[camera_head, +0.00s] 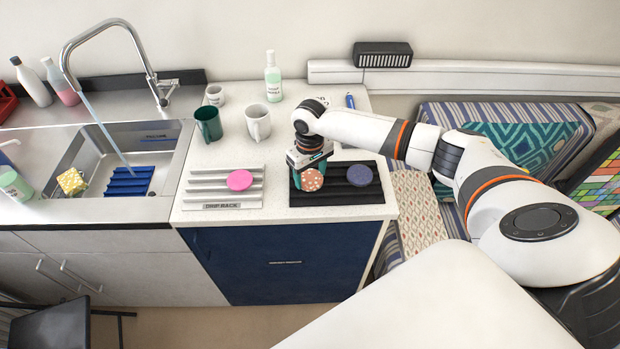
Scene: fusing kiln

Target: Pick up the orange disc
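The orange disc (312,181), speckled with pale spots, is at the left part of a black ribbed rack (338,196) on the counter. My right gripper (308,170) comes down over the disc's far edge from above. Its fingertips are partly hidden, so I cannot tell whether they are closed on the disc or whether the disc is resting on the rack. My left gripper is not in view.
A pink disc (240,180) lies on a pale drip rack (221,197) to the left. A green cup (208,124), white mugs (257,123) and a bottle (272,77) stand behind. A sink with a running tap is at left; a cushioned bench (540,120) is at right.

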